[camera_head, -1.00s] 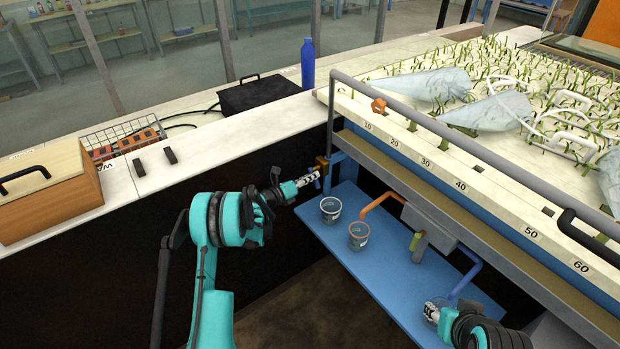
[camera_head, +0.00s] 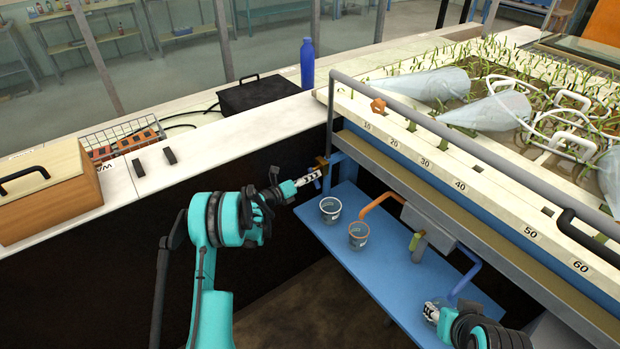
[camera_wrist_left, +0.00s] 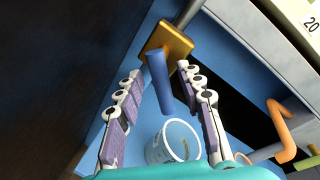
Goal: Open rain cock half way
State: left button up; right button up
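The rain cock is a brass block (camera_wrist_left: 168,40) with a blue lever (camera_wrist_left: 160,80) on a grey pipe in the left wrist view. In the head view the brass part (camera_head: 321,161) sits small at the flume's near left corner. My left gripper (camera_wrist_left: 162,77) is open, its fingers on either side of the lever, with gaps showing. In the head view my left gripper (camera_head: 311,177) is at the cock and hides most of the lever. My right gripper (camera_head: 432,309) is low at the right, by a clear cup on the blue shelf; its grip is too small to tell.
Two small buckets (camera_head: 331,209) (camera_head: 358,234) stand on the blue shelf (camera_head: 372,284) below the cock. An orange pipe (camera_head: 378,201) ends over one. The flume edge with its rail (camera_head: 455,150) runs along the right. A dark wall (camera_head: 110,270) lies left.

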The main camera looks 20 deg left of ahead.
pick_arm(q)
jog(key=v, duration=1.2)
jog(key=s+d+r+m+g+y, duration=0.3)
jog(key=s+d+r+m+g, duration=0.2)
jog(key=s+d+r+m, duration=1.1)
jog(key=s+a+f+m+g+y, duration=0.1)
jog(key=s+a+f+m+y, duration=0.1)
jog(key=s+m, duration=0.7)
jog(key=s+a+f+m+g+y, duration=0.1)
jog(key=s+a+f+m+y, duration=0.1)
jog(key=s+m, duration=0.8)
jog(key=m+y, duration=0.1)
jog(key=m, duration=0.3)
jog(key=shift+s+f, duration=0.25)
jog(key=shift+f, duration=0.05)
